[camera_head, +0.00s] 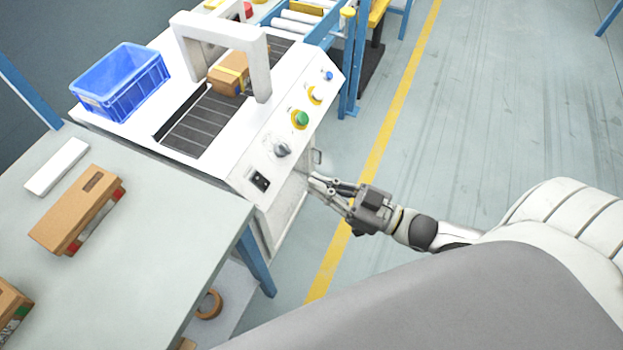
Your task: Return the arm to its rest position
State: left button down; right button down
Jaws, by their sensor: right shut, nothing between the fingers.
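My right gripper (325,187) shows near the middle of the head view, on the arm that comes in from the right. Its fingers are shut with nothing between them. The fingertips point left, close to the front side of the white conveyor machine (250,160), below its control panel. I cannot tell whether they touch it. My left gripper is not in view.
A grey table (160,225) with a brown carton (75,208) and a white block (57,167) is at left. The machine bears a blue crate (122,82), a white arch and a taped box (230,74). Open floor (500,100) lies right of the yellow line.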

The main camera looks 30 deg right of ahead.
dwell(0.5)
jog(key=w+d+f+m+g+h, duration=0.1)
jog(key=d+f+h, duration=0.2)
jog(key=f, duration=0.5)
jog(key=d+f+m+h, duration=0.1)
jog(key=d+f+h, duration=0.25)
jog(key=f, duration=0.45)
jog(key=s+d+f+m+g+h, duration=0.1)
jog(key=s+d+f+g+h, duration=0.15)
jog(key=f, duration=0.65)
jog(key=s+d+f+m+g+h, duration=0.15)
jog(key=s+f, duration=0.25)
jog(key=f, duration=0.4)
jog(key=s+a+f+g, duration=0.3)
jog(key=s+f, duration=0.6)
jog(key=s, duration=0.3)
jog(key=s+a+f+g+h, duration=0.1)
jog(key=s+a+f+g, duration=0.2)
jog(key=s, duration=0.9)
notch_tip(320, 180, down, 6)
jog(key=g, duration=0.3)
jog(key=shift+s+a+r+m, duration=0.15)
jog(key=shift+s+a+m, duration=0.15)
jog(key=shift+m, duration=0.05)
jog(key=shift+h, duration=0.25)
